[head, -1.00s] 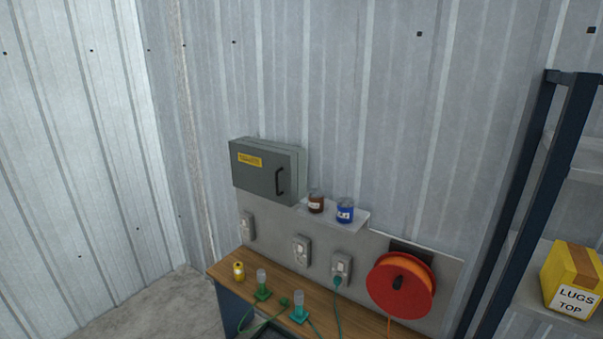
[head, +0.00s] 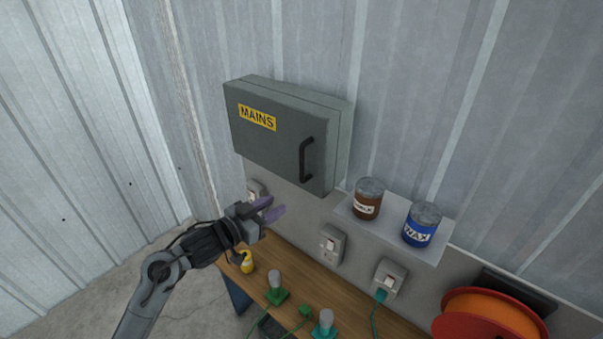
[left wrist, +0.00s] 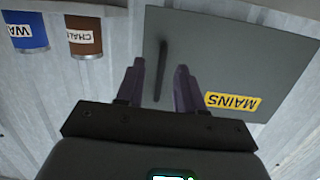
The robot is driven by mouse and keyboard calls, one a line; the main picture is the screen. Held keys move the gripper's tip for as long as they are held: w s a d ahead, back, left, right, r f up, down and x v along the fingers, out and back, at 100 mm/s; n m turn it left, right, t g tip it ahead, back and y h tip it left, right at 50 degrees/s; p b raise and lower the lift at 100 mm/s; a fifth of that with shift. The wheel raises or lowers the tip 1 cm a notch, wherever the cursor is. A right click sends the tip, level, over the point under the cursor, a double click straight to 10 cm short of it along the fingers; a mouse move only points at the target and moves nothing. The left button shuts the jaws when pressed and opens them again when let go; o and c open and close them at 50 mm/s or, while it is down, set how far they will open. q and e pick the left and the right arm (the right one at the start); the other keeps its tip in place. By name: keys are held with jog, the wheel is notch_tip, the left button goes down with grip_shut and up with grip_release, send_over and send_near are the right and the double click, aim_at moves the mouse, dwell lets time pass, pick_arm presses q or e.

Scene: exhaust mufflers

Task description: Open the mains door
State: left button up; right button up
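The grey mains box with a yellow MAINS label hangs on the wall, its door (head: 265,140) shut. A dark vertical handle (head: 305,160) sits on the right side of the door. My left gripper (head: 272,210) is below and in front of the box, its purple fingers apart and empty. In the left wrist view, which is upside down, the door (left wrist: 235,50) and the handle (left wrist: 160,70) show beyond the left gripper (left wrist: 160,75). The handle lines up between the fingers but is apart from them in the head view. My right gripper is not in view.
A small shelf right of the box holds a brown tin (head: 367,199) and a blue WAX tin (head: 421,225). Below are sockets (head: 331,244), a red cable reel (head: 488,318) and a wooden bench (head: 345,308) with small items, including a yellow one (head: 246,262).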

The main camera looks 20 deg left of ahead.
aim_at(300, 164)
pick_arm(q)
jog(key=w+a+r+m+h, duration=0.1)
jog(key=w+a+r+h, duration=0.15)
jog(key=r, duration=0.35)
jog(key=shift+t+h, duration=0.25)
jog(key=shift+t, duration=0.05)
jog(key=shift+d+p+x, duration=0.15)
jog(key=shift+p+x, duration=0.3)
jog(key=shift+x, duration=2.45)
jog(key=shift+d+p+x, duration=0.1)
jog(key=shift+p+x, duration=0.35)
jog(key=shift+x, duration=2.45)
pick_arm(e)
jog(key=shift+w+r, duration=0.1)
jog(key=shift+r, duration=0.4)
pick_arm(q)
jog(key=shift+s+r, duration=0.2)
grip_shut()
